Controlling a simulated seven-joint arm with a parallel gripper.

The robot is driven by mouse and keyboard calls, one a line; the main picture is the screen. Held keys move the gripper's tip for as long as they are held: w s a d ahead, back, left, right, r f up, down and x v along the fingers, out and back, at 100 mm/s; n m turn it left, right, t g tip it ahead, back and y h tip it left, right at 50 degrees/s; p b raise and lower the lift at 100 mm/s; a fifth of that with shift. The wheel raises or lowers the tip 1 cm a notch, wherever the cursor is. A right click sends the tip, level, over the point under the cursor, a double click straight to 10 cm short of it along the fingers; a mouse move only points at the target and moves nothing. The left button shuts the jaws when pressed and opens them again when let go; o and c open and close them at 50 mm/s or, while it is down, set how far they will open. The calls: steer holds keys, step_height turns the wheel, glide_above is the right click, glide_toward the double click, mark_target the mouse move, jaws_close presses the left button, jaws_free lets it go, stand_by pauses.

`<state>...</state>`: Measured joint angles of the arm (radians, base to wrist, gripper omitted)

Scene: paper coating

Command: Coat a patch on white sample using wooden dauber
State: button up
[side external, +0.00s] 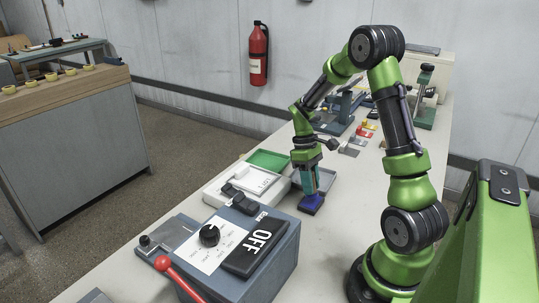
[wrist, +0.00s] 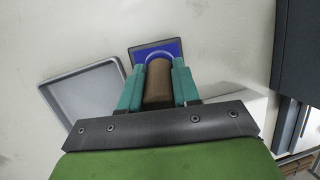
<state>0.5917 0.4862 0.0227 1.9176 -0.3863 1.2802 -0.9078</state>
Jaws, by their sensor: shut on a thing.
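My gripper (wrist: 158,80) is shut on a brown wooden dauber (wrist: 158,84), with one teal finger on each side of it. In the side view my gripper (side external: 309,186) points down over a small blue pad with a dark rim (side external: 311,204) on the bench. The blue pad (wrist: 174,48) also shows in the wrist view, right below the dauber's end. The dauber's tip is over or on the pad; I cannot tell whether it touches. I cannot make out the white sample for certain in either view.
A grey shallow tray (wrist: 60,91) lies beside the pad. A white scale (side external: 224,198), a green tray (side external: 270,160) and a box marked OFF (side external: 258,272) with a red lever stand near. Coloured cards (side external: 349,151) lie behind. The bench right of the pad is clear.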

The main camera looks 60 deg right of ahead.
steer(key=shift+f, duration=0.7)
stand_by(1.8)
steer(key=shift+r, duration=3.5)
